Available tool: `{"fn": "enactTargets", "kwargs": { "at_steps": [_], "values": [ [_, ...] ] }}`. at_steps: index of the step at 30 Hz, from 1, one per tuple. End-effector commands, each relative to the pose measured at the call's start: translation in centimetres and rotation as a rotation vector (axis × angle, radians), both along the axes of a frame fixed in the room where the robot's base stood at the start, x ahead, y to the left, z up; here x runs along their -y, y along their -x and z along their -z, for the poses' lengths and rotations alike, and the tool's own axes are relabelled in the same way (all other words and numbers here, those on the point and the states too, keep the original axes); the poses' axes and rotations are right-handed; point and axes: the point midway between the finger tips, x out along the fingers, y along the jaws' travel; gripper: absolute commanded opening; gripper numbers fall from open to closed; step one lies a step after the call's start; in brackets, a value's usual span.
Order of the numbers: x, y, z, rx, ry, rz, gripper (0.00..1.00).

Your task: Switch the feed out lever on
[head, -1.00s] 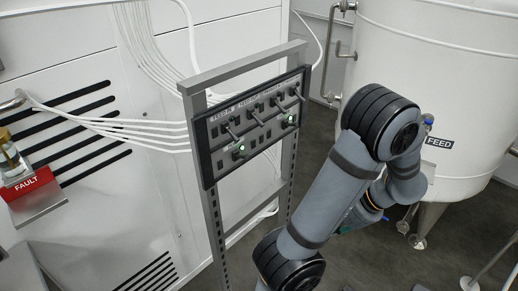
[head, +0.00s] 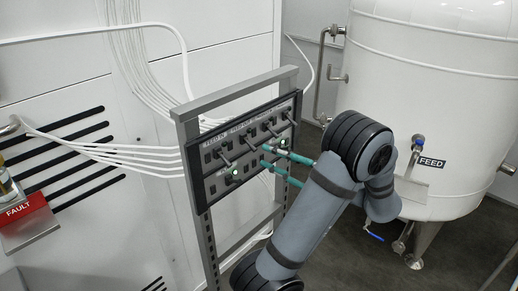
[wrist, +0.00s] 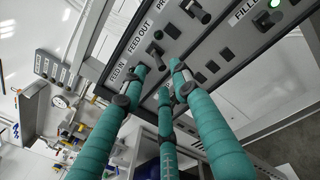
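The dark control panel (head: 208,180) stands on a grey frame, with a row of levers along its upper part. In the wrist view the label FEED OUT (wrist: 140,38) reads clearly on the panel, and the black feed out lever (wrist: 157,50) sits beside it. My gripper (head: 264,156) has teal fingers that point at the panel's face. In the wrist view my gripper (wrist: 160,72) has its fingertips spread apart, close to the feed out lever, with nothing seen between them. I cannot tell whether a fingertip touches the lever. The feed in lever is not clear behind the fingers.
A white tank labelled FEED (head: 432,162) stands to the right. White cabinets (head: 60,70) with cables fill the left. A red FAULT sign (head: 18,211) is at the far left. Green lights (head: 235,170) glow on the panel. Dark floor shows below the tank.

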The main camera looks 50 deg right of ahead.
Motion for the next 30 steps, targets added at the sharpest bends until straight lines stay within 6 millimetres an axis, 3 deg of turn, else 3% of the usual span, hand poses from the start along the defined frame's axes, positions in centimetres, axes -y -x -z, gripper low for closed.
{"fn": "enactTargets", "kwargs": {
  "at_steps": [3, 10, 20, 30],
  "values": [
    [-0.1, -2.2, -0.1, 0.0, -0.002, -0.004, 0.3],
    [0.0, -4.7, -0.1, -0.001, -0.001, -0.002, 0.3],
    [0.1, -5.0, 0.1, -0.002, 0.0, 0.0, 0.3],
    [0.1, -5.0, 0.1, -0.002, 0.0, 0.0, 0.1]
  ]
}}
